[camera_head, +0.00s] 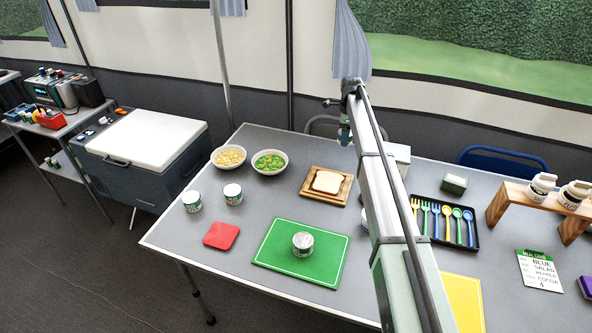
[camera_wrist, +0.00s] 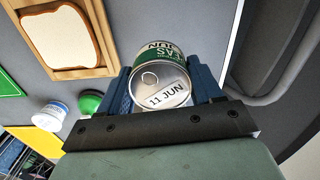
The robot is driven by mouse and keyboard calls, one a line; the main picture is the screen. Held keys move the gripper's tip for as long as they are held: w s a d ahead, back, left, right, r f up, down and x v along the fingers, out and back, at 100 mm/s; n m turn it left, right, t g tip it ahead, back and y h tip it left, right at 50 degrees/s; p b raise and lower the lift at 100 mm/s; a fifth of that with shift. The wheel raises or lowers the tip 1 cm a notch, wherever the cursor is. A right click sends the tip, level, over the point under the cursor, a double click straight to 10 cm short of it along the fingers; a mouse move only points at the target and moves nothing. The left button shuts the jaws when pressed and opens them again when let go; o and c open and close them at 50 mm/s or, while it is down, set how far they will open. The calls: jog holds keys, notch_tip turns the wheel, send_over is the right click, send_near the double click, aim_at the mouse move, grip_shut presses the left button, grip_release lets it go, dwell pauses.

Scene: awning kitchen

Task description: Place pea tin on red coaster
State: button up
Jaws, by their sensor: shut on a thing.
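My gripper (camera_wrist: 163,78) is shut on a tin (camera_wrist: 160,84) with a green and white label and a silver lid marked "11 JUN"; the rest of its lettering is only partly readable. The tin is between the two blue fingers. The red coaster (camera_head: 221,235) lies flat and bare at the table's front left, well apart from my gripper. It is not in the wrist view.
Two similar tins (camera_head: 191,201) (camera_head: 232,194) stand behind the coaster. Another tin (camera_head: 302,244) stands on the green mat (camera_head: 268,254) to its right. Two bowls (camera_head: 229,156) (camera_head: 269,162) and a bread board (camera_head: 312,194) are farther back. Bare table surrounds the coaster.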

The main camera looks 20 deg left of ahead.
jog(key=shift+s+a+r, duration=0.1)
jog(key=shift+a+r, duration=0.15)
jog(key=s+a+n, duration=0.1)
jog(key=s+a, duration=0.4)
jog(key=a, duration=0.5)
jog(key=s+a+n, duration=0.2)
jog(key=s+a, duration=0.3)
jog(key=a, duration=0.4)
jog(key=s+a+r+n, duration=0.1)
jog(key=s+a+n, duration=0.1)
jog(key=s+a, duration=1.1)
jog(key=n, duration=1.1)
send_over(221, 235)
jog(key=shift+f, duration=4.9)
